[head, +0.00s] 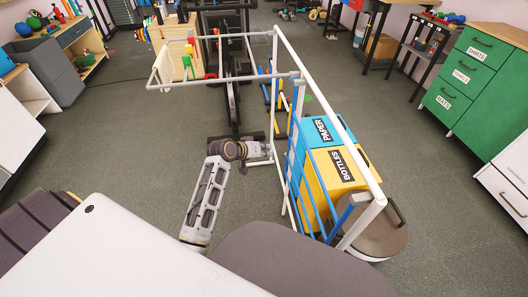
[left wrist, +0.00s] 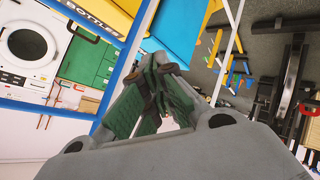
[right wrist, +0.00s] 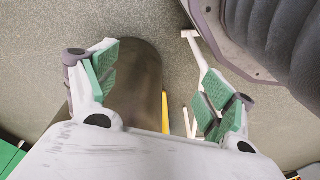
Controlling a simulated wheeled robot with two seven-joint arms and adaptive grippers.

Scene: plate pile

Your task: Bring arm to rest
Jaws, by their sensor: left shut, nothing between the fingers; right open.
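My left arm (head: 205,205) comes up from the lower middle of the head view, with its dark wrist joint bent to the right. My left gripper (head: 262,150) points right, close beside a white upright of the rack; I cannot tell if they touch. In the left wrist view the left gripper's green-padded fingers (left wrist: 168,75) are together and hold nothing. My right gripper (right wrist: 160,90) shows only in the right wrist view. Its green-padded fingers are wide apart and empty, above the grey floor. The right gripper is hidden in the head view.
A white-framed rack (head: 290,50) stands close in front, with blue bars. A blue PAPER box (head: 312,130) and a yellow BOTTLES box (head: 335,175) are in it. Green drawers (head: 470,85) stand at right, shelves (head: 75,45) at back left. Carpet (head: 130,130) left of the rack is clear.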

